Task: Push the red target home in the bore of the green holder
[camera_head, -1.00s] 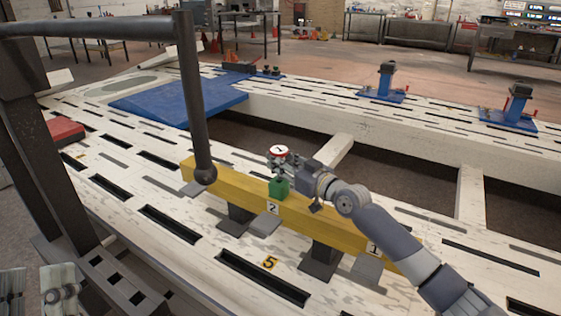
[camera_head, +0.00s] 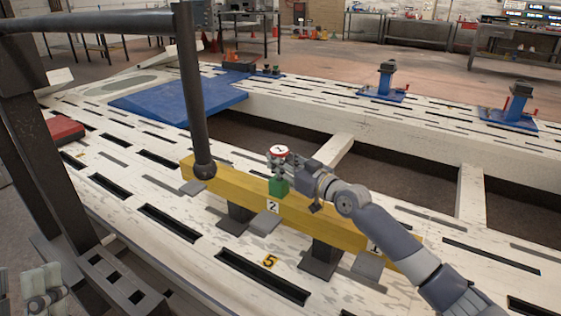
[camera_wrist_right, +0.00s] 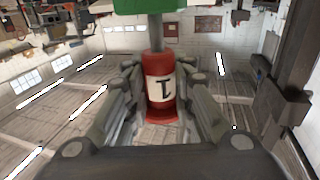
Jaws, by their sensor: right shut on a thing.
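The holder stands on the yellow beam, by the label 2. My right gripper (camera_head: 279,159) is shut on the target from the right. In the right wrist view, the target (camera_wrist_right: 160,90) sits between the two fingers (camera_wrist_right: 160,103). Its grey shank (camera_wrist_right: 155,37) reaches the green holder (camera_wrist_right: 150,6), with a length of shank bare between red body and holder. The bore is hidden, so I cannot tell how deep the shank sits.
The yellow beam (camera_head: 235,193) lies across dark supports on the slotted white bench (camera_head: 185,265). A dark upright post (camera_head: 193,95) stands left of the holder. A blue plate (camera_head: 180,98) lies behind it. Blue stands (camera_head: 386,85) are on the far rail.

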